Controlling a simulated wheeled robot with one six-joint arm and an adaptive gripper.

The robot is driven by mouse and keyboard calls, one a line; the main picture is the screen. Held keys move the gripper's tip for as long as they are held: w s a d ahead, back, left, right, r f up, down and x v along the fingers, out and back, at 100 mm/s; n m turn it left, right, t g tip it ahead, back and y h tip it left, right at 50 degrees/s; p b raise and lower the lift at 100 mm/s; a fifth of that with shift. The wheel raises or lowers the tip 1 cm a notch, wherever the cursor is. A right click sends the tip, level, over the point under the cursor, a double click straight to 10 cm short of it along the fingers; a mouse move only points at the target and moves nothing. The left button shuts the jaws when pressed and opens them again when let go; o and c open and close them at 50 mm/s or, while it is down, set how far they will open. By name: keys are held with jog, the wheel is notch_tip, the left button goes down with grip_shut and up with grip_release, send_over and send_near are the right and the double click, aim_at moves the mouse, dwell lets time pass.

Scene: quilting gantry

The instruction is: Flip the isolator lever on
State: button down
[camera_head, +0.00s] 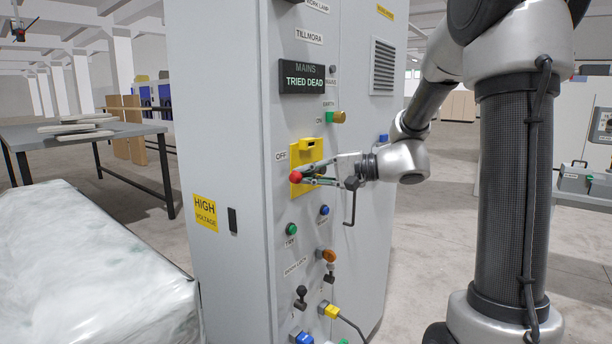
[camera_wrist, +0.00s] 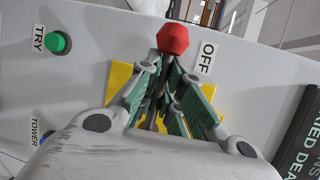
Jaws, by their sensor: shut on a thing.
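The isolator is a yellow plate (camera_head: 306,160) on the grey cabinet front, with an OFF label (camera_head: 281,156) at its upper left. Its lever ends in a red knob (camera_head: 296,177), which sits at the plate's left side, below the OFF label. In the wrist view the red knob (camera_wrist: 173,39) sticks out just beyond my fingertips, beside the OFF label (camera_wrist: 207,57). My gripper (camera_head: 314,174) reaches in from the right and is shut on the lever behind the knob. The fingers (camera_wrist: 163,85) hide most of the lever shaft and part of the yellow plate.
A display (camera_head: 302,79) above reads MAINS, TRIED DEAD. A green TRY button (camera_head: 291,229), a blue button (camera_head: 324,210) and an orange knob (camera_head: 328,255) sit below the plate. A wrapped white bulk (camera_head: 90,265) stands at the left, with a table (camera_head: 90,135) behind.

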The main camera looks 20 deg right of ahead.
jog(key=shift+s+a, duration=0.1)
jog(key=shift+s, duration=0.1)
jog(key=shift+r+m+y, duration=0.65)
jog(key=shift+m+y, duration=0.05)
jog(key=shift+m, duration=0.4)
jog(key=shift+w+d+r+m+t+y, duration=0.15)
jog(key=shift+r+m+y, duration=0.2)
jog(key=shift+m, duration=0.35)
jog(key=shift+w+d+r+m+t+y, duration=0.15)
jog(key=shift+r+m, duration=0.3)
jog(key=shift+m, duration=0.25)
jog(key=c, duration=1.6)
grip_release()
jog(key=shift+s+r, duration=0.1)
jog(key=shift+r, duration=0.1)
jog(key=shift+o, duration=0.2)
jog(key=shift+f, duration=0.1)
